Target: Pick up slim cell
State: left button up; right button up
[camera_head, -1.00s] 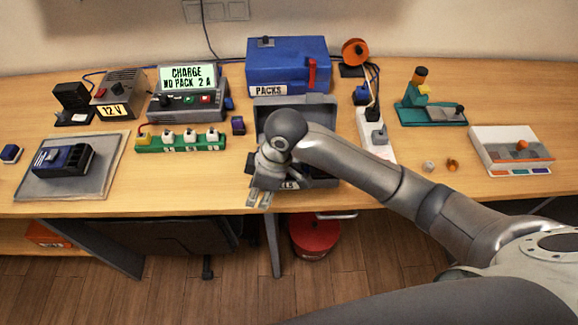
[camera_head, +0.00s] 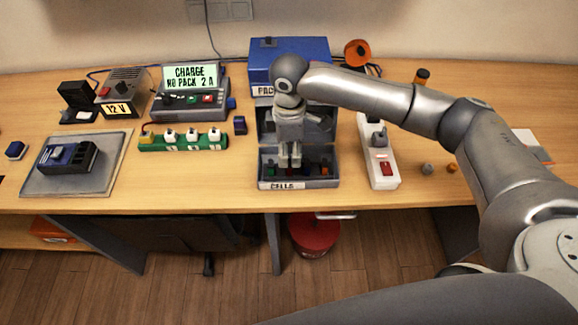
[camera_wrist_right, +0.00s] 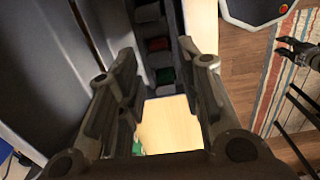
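The open grey box labelled CELLS (camera_head: 298,184) stands at the table's front edge, its lid raised at the back. Small coloured cells sit in its compartments, among them a green one (camera_head: 270,168) and an orange one (camera_head: 323,169); I cannot tell which is the slim cell. My right gripper (camera_head: 290,162) points down over the middle of the box. My left gripper is not in view.
The blue PACKS box (camera_head: 262,72) stands behind the cells box. A white power strip (camera_head: 380,160) stands close on its right, and a green socket strip (camera_head: 183,139) and the charger (camera_head: 190,98) are to its left. The bare table between socket strip and cells box is mostly clear.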

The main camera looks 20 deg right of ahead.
aim_at(289, 162)
notch_tip(289, 162, down, 5)
jog(key=shift+w+r+p, duration=0.1)
jog(key=shift+p, duration=0.9)
jog(key=shift+f, duration=0.55)
jog(key=c, duration=0.6)
